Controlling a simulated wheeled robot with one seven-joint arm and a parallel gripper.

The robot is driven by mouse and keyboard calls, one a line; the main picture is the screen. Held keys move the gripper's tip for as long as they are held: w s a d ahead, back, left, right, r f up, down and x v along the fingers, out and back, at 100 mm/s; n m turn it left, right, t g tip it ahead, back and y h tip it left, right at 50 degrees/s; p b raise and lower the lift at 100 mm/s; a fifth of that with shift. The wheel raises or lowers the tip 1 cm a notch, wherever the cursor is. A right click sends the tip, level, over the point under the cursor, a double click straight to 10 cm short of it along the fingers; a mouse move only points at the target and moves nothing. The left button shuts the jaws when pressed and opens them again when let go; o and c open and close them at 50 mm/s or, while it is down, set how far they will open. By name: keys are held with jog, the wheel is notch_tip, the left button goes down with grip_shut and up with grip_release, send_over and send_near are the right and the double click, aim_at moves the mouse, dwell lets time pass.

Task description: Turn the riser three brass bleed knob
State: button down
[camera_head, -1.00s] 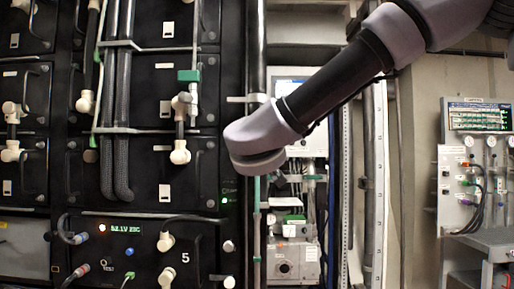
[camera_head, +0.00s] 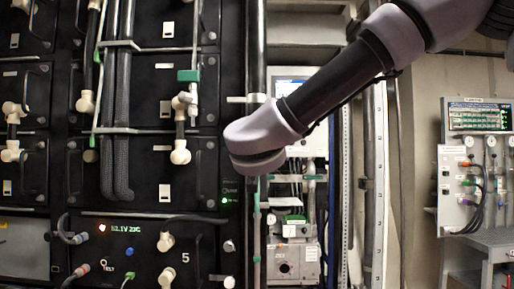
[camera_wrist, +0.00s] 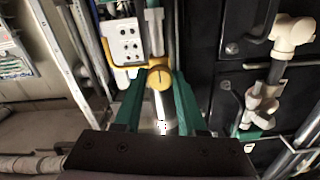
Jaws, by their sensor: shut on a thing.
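In the wrist view a round brass-yellow knob (camera_wrist: 160,77) with a dark slot line on its face sits at the end of a pale vertical pipe (camera_wrist: 155,35). My gripper (camera_wrist: 161,84) has two green fingers, one on each side of the knob, and is shut on it. The far sides of the knob and the exact contact faces are hidden by the fingers. In the head view my arm reaches in from the upper right, and its wrist covers the knob and the fingers. I cannot read any riser number.
Black battery cabinets (camera_head: 160,185) with cables and pale elbow fittings stand left of my arm. A grey box (camera_head: 294,262) sits low behind the pipes. A gauge panel (camera_head: 460,185) and a grey bench (camera_head: 490,240) stand at the right. In the wrist view pale fittings (camera_wrist: 290,32) are close at the right.

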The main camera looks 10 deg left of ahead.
jog(key=shift+f, duration=0.15)
dwell(0.3)
jog(key=c, duration=0.5)
grip_release()
jog(key=v, duration=1.1)
jog(key=shift+w+d, duration=0.1)
